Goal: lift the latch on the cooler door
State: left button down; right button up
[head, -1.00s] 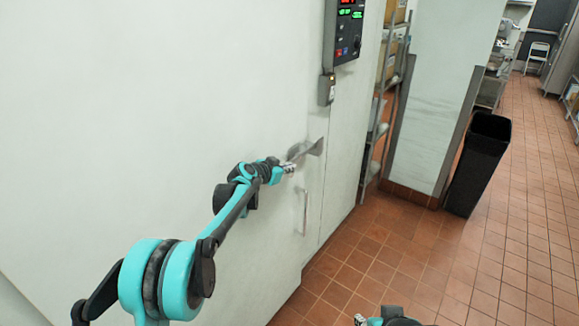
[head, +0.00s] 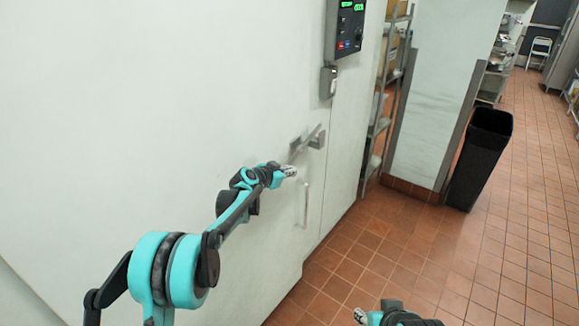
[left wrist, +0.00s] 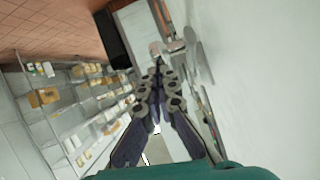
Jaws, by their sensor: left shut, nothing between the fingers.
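The cooler door (head: 150,110) is a large pale panel filling the left of the head view. Its grey metal latch (head: 307,139) sits near the door's right edge, with its lever angled across its mount. A slim vertical handle (head: 304,206) is below it. My left gripper (head: 289,171) is shut and empty, just below and left of the latch, apparently apart from it. In the left wrist view its closed fingers (left wrist: 157,78) point towards grey metal hardware (left wrist: 172,46) beside the door. My right gripper (head: 361,316) shows only partly at the bottom edge; its jaws are unclear.
A control panel (head: 347,28) with green digits is above the latch, with a small grey box (head: 327,82) below it. Shelving (head: 379,125) stands beyond the door. A black bin (head: 480,158) stands on the red tiled floor (head: 420,262). Open floor lies right of the door.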

pick_arm(q)
notch_tip(320, 180, down, 7)
jog(key=w+d+b, duration=0.1)
jog(key=shift+w+d, duration=0.2)
jog(key=shift+w, duration=0.15)
pick_arm(e)
jog(key=shift+s+f, duration=0.1)
jog(key=shift+f, duration=0.65)
pick_arm(q)
jog(key=shift+f, duration=0.15)
jog(key=shift+d, duration=0.1)
